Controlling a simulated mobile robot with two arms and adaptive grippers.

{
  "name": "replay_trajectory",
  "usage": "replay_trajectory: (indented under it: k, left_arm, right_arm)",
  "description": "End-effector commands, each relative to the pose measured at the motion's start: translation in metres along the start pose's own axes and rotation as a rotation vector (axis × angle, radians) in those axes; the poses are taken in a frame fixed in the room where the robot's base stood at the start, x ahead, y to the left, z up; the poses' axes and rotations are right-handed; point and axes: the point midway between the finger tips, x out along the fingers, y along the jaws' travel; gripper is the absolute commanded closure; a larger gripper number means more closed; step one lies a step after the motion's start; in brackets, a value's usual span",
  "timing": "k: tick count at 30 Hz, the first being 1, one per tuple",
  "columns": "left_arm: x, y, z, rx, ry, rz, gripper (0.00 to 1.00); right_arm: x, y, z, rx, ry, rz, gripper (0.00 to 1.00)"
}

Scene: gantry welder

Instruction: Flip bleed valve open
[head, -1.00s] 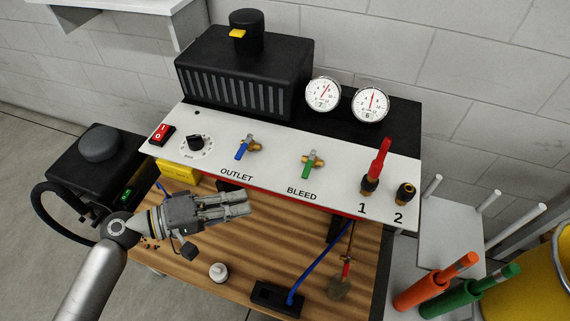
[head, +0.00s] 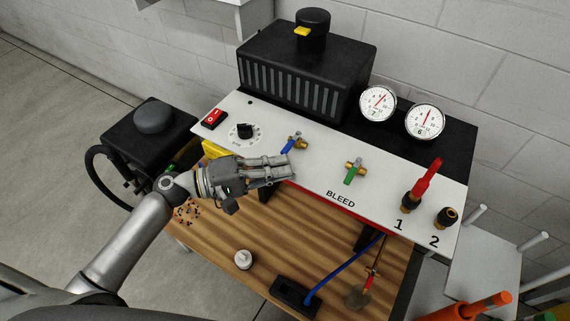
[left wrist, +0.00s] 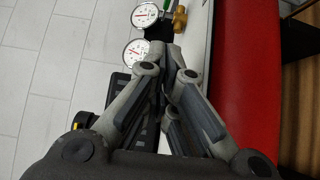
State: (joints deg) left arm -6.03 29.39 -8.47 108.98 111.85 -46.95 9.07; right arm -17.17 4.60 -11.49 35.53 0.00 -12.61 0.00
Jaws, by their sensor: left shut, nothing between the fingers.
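The bleed valve (head: 354,172) is a brass fitting with a green lever on the sloped white panel (head: 316,161), above the BLEED label. Its lever points down toward the label. In the left wrist view, part of a brass valve (left wrist: 180,18) shows at the top, beyond the fingertips. My left gripper (head: 291,167) is shut and empty. In the head view it is left of the bleed valve and apart from it, just below the blue-handled outlet valve (head: 292,143), covering the OUTLET label. My right gripper is not in view.
Two gauges (head: 378,104) stand behind the panel. A red-handled connector (head: 421,185) and a second connector (head: 446,217) sit right of the bleed valve. A black ribbed box (head: 303,68) stands behind. The wooden bench (head: 230,219) below holds a white knob-like item (head: 243,259).

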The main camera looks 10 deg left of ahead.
Motion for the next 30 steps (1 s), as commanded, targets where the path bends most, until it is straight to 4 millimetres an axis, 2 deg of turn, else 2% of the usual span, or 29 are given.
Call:
replay_trajectory:
  k: [3,10,12,19,30]
  left_arm:
    - [0.027,0.005,0.0,0.0,-0.002,0.003,1.0]
    - [0.076,0.004,0.0,0.0,0.0,0.002,1.0]
    - [0.083,0.004,0.009,-0.004,-0.001,0.001,1.0]
    - [0.099,0.001,0.026,-0.001,0.0,-0.001,1.0]
    - [0.101,0.0,0.028,0.0,0.0,-0.001,1.0]
  right_arm:
    - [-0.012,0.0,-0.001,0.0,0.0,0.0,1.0]
    - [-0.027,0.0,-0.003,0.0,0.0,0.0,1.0]
    - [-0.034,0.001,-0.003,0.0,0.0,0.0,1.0]
    - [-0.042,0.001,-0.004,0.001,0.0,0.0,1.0]
    - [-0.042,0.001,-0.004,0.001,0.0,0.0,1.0]
